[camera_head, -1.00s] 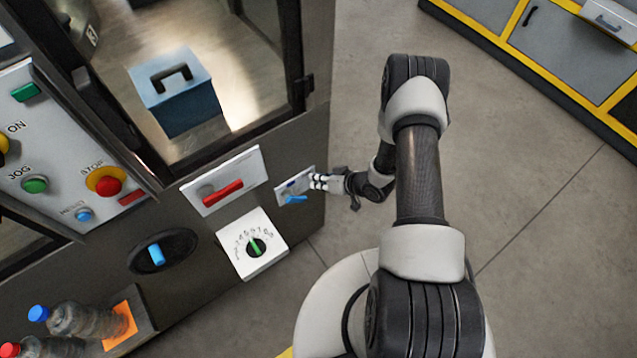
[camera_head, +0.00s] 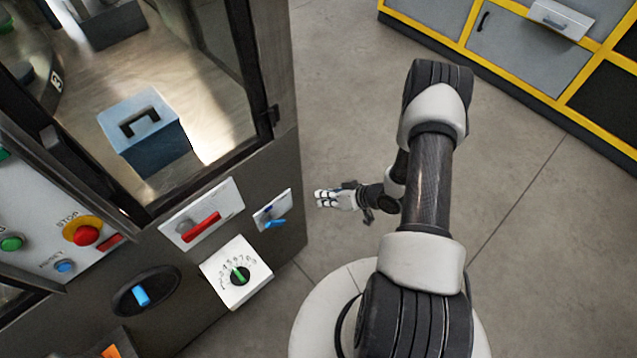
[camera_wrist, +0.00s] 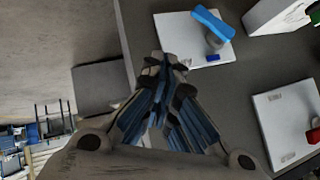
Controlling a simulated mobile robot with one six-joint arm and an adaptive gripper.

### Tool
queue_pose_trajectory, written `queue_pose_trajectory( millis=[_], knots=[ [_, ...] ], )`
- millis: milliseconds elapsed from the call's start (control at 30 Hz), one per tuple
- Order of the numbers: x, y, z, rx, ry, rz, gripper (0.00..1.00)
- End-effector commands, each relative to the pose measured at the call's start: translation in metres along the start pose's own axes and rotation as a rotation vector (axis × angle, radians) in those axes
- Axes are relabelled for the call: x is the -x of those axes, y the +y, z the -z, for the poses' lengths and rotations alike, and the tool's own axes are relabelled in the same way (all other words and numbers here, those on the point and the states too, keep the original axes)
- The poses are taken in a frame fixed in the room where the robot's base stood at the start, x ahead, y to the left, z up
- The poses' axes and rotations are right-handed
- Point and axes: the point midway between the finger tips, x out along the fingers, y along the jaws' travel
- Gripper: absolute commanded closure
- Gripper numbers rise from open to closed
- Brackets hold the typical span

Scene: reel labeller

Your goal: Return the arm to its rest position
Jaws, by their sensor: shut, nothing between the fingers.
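My gripper (camera_head: 326,199) is shut and empty, in the open air just right of the machine's corner in the head view. Its shut fingers (camera_wrist: 166,75) fill the middle of the wrist view. My arm reaches from the base at the bottom, up and then left. The nearest machine part is a small white plate with a blue lever (camera_head: 274,223), left of the gripper with a gap between them. That lever also shows at the top of the wrist view (camera_wrist: 213,25).
The dark machine front carries a red handle (camera_head: 201,227), a dial with a green pointer (camera_head: 239,275) and a blue knob (camera_head: 141,295). A blue box (camera_head: 150,138) stands behind its window. Grey-and-yellow cabinets (camera_head: 515,50) line the back right. Open floor (camera_head: 345,90) lies between.

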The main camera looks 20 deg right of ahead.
Motion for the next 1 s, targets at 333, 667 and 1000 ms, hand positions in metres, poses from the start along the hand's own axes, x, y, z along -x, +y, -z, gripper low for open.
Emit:
queue_pose_trajectory(
  millis=[333, 667, 1000],
  knots=[
    [0.004, 0.005, 0.013, 0.022, -0.009, -0.03, 1.0],
    [0.078, 0.027, 0.14, 0.187, -0.13, -0.376, 1.0],
    [0.199, -0.043, 0.239, 0.194, -0.193, -0.676, 1.0]
  ],
)
